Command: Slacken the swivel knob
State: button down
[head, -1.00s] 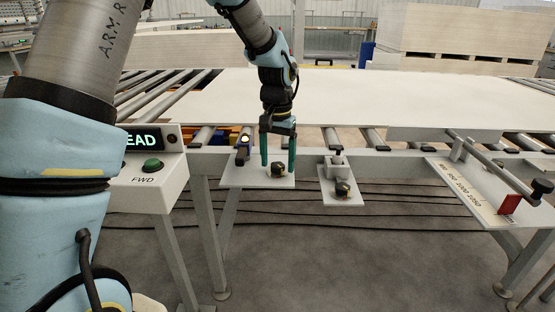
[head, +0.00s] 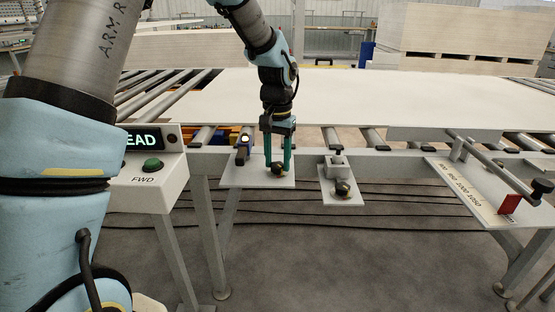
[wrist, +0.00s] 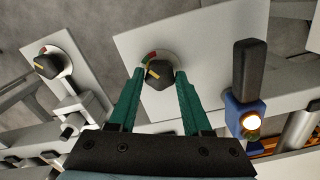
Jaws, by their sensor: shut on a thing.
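A black knob with a yellow pointer line (head: 278,169) sits on a pale plate (head: 237,176) at the front of the conveyor. In the wrist view the knob (wrist: 159,74) has a red and green arc beside it. My gripper (head: 278,165) points down over it, its two green fingers shut on the knob from either side; the fingertips also show in the wrist view (wrist: 159,75). A second, similar black knob (head: 343,188) is on a smaller plate to the right, and in the wrist view it lies at upper left (wrist: 47,65). No label tells which is the swivel knob.
A blue unit with a black handle and lit lamp (wrist: 248,113) stands close beside the gripped knob. A control box with a green FWD button (head: 153,165) is to the left. A white board (head: 350,95) lies on the rollers. A scale plate with a red block (head: 509,204) is at right.

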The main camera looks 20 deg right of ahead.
aim_at(278, 164)
jog(key=n+p, duration=0.1)
jog(key=n, duration=0.2)
jog(key=shift+n, duration=0.3)
jog(key=shift+n+p, duration=0.6)
jog(key=shift+n, duration=1.1)
jog(key=shift+c, duration=1.7)
grip_release()
notch_tip(278, 164, up, 11)
jog(key=shift+b, duration=0.4)
